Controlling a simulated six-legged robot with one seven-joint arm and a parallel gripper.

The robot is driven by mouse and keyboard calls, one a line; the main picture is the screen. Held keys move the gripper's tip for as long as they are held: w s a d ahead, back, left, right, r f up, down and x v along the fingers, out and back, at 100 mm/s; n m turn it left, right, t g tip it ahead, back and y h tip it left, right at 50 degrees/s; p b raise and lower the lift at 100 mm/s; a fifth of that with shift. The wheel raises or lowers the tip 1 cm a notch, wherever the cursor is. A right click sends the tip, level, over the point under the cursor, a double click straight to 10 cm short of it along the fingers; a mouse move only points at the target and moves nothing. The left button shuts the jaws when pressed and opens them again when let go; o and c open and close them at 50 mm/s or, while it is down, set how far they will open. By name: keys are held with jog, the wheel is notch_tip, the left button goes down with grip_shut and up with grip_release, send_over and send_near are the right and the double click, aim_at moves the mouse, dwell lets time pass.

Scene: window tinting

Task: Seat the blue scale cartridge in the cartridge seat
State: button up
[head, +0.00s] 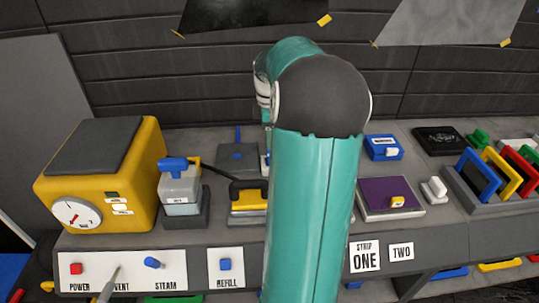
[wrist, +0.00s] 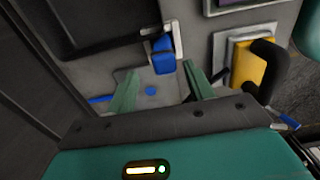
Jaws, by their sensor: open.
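In the wrist view, my gripper (wrist: 160,70) is open, its two green fingers spread apart and nothing visibly clamped. Just beyond the fingertips, a blue block (wrist: 163,64), which looks like the blue scale cartridge, stands in a pale bracket (wrist: 146,46), probably the cartridge seat. How far the block sits in the bracket I cannot tell. In the head view, my arm hides the gripper and most of this; the grey plate (head: 236,160) shows left of the arm.
A yellow tool with a black handle (head: 248,198) stands in front of the plate. Left are a grey blue-topped unit (head: 180,182) and a yellow steamer (head: 95,175). Right are a labelled blue box (head: 383,148), a purple pad (head: 388,194) and a rack of coloured frames (head: 497,205).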

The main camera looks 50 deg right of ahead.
jog(key=shift+s+f, duration=0.2)
jog(key=shift+s, duration=0.1)
notch_tip(320, 180, down, 4)
jog(key=shift+s+r, duration=0.15)
jog(key=shift+s+a+f, duration=0.1)
jog(key=shift+s+f, duration=0.05)
jog(key=shift+f, duration=0.1)
jog(key=shift+w+f, duration=0.2)
jog(key=shift+f, duration=0.05)
jog(key=shift+s+r, duration=0.1)
jog(key=shift+s, duration=0.05)
jog(key=c, duration=1.1)
jog(key=shift+r, duration=0.1)
